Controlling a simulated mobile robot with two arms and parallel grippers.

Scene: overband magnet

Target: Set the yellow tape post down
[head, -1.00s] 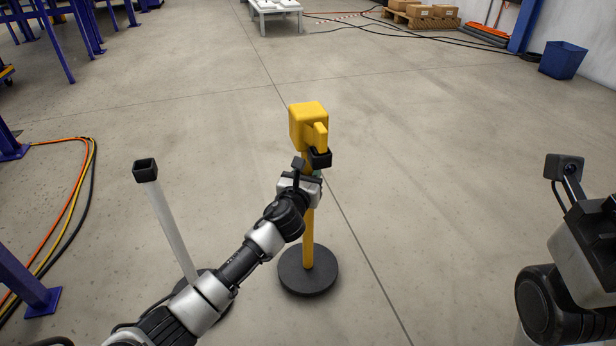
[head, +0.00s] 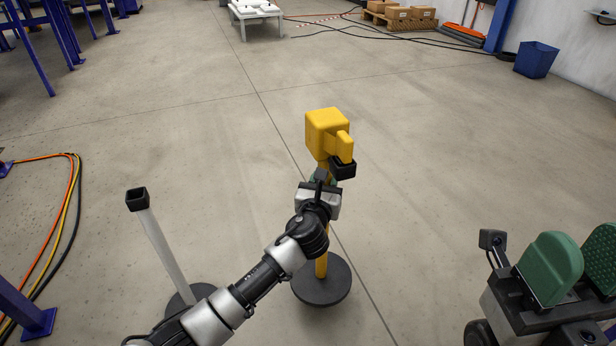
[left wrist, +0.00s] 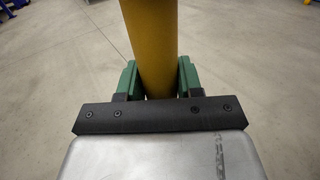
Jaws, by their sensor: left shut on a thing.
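The yellow tape post (head: 328,132) stands upright in the head view, with a yellow block-shaped head, a black piece on its side and a round dark base (head: 322,284). My left gripper (head: 322,182) is shut on its pole just below the head. The left wrist view shows the yellow pole (left wrist: 153,45) between the green finger pads. Whether the base touches the floor I cannot tell. My right gripper (head: 566,268) is at the lower right, its green pads apart with nothing between them.
A white post with a black square top (head: 150,230) stands on a dark base at the left. Orange, yellow and black cables (head: 62,215) lie on the floor at far left. A blue bin (head: 536,59) and a pallet with boxes (head: 400,17) are far back. The floor beyond the tape post is clear.

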